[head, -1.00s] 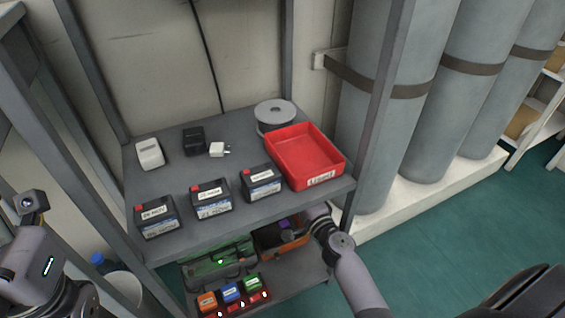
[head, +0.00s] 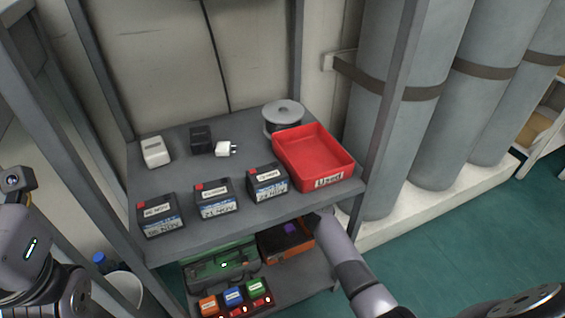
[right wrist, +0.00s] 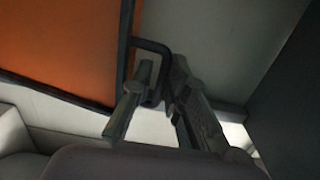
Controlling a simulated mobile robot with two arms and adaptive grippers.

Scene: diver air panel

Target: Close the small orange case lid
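The small orange case (head: 296,250) is on the lower shelf, partly hidden by the upper shelf. Its inside shows, with a purple item (head: 291,229) in it, so it stands open. In the right wrist view, a flat orange panel (right wrist: 70,45) with a dark edge fills the upper left, and a dark handle-like bar (right wrist: 152,45) sticks out beside it. My right gripper (right wrist: 162,68) has its fingers apart, with the bar at or between the tips; contact is unclear. In the head view its fingers are hidden by the upper shelf. My left arm is at the left edge, its fingers out of view.
The upper shelf (head: 262,212) and its front right post (head: 383,120) stand close to my right arm. A green case (head: 222,262) and small coloured blocks (head: 233,296) lie left of the orange case. A red bin (head: 318,160) and several batteries sit above.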

